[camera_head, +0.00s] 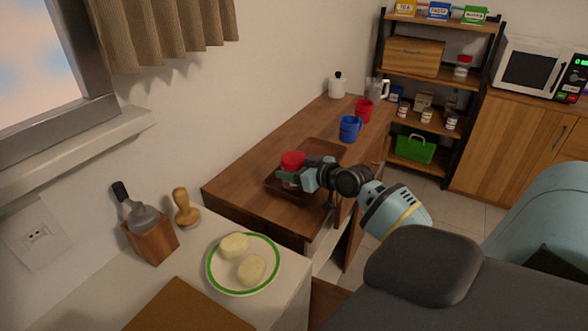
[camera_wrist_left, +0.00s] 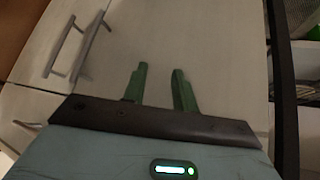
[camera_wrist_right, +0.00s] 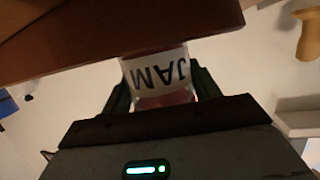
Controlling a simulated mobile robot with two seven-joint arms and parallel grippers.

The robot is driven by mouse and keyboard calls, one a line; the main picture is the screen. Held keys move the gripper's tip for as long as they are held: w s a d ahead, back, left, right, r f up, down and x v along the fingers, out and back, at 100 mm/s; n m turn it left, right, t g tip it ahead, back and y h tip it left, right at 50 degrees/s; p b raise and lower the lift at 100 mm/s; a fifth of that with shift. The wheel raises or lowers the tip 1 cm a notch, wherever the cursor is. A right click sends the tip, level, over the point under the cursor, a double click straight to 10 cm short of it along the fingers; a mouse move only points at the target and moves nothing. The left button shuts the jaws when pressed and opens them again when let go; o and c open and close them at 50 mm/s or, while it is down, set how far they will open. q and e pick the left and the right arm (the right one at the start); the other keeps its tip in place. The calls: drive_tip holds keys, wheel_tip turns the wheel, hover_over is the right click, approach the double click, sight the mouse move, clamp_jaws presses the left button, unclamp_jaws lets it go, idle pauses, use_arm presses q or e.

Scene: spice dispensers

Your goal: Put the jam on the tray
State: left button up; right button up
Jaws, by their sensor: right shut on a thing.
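The jam jar, with its red lid (camera_head: 292,161), is at the left part of the brown tray (camera_head: 325,146) on the wooden counter. My right gripper (camera_head: 290,178) is shut on it. In the right wrist view the jar's white JAM label (camera_wrist_right: 155,73) appears upside down between the fingers. A brown surface meets the jar's base end there; I cannot tell whether the jar rests on it. My left gripper (camera_wrist_left: 160,80) is open and empty in front of pale cabinet doors, and is outside the head view.
A blue mug (camera_head: 349,129) and a red mug (camera_head: 364,109) stand beyond the tray. A white pot (camera_head: 338,86) is at the counter's back. A plate (camera_head: 215,266) with two pale round pieces is on the nearer white counter. A shelf (camera_head: 440,75) stands behind.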

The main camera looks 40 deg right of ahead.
drive_tip(key=shift+f, duration=0.15)
drive_tip(key=o, duration=1.2)
drive_tip(key=shift+c, duration=0.2)
drive_tip(key=shift+s+r, duration=0.2)
drive_tip(key=shift+r, duration=0.05)
drive_tip(key=v, duration=1.1)
drive_tip(key=shift+s, duration=0.3)
drive_tip(key=shift+r, duration=0.1)
